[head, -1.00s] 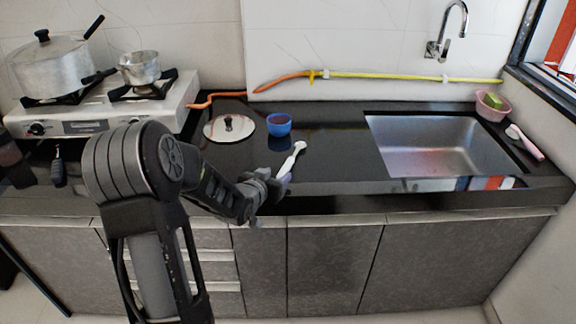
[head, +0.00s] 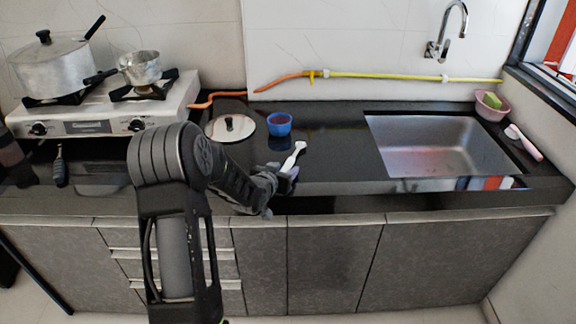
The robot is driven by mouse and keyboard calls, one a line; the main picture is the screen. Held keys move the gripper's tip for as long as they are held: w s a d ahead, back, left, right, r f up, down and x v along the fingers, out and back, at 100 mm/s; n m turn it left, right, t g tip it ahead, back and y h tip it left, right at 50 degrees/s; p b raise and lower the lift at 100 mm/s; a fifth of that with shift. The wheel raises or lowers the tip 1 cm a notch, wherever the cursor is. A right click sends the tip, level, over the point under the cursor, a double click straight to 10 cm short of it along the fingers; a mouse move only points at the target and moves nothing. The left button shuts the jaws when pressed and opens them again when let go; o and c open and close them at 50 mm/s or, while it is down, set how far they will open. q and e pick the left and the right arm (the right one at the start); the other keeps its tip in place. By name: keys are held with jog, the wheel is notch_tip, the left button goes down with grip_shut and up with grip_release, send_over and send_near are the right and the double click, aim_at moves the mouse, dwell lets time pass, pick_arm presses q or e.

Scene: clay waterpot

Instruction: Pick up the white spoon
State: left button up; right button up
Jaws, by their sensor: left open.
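The white spoon (head: 294,157) lies on the black countertop, in front of the blue bowl and left of the sink. Its far end points away from me and to the right. My left gripper (head: 283,182) is open at the near end of the spoon, by the counter's front edge. The fingers cover part of the spoon's near end, and I cannot tell whether they touch it. My right gripper is not in view.
A blue bowl (head: 279,124) and a round lid (head: 220,133) stand behind the spoon. A stove (head: 90,123) with two pots is at the left. The sink (head: 440,145) is at the right. The counter between spoon and sink is clear.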

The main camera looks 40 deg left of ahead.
pick_arm(q)
jog(key=shift+c, duration=0.5)
grip_shut()
dwell(0.6)
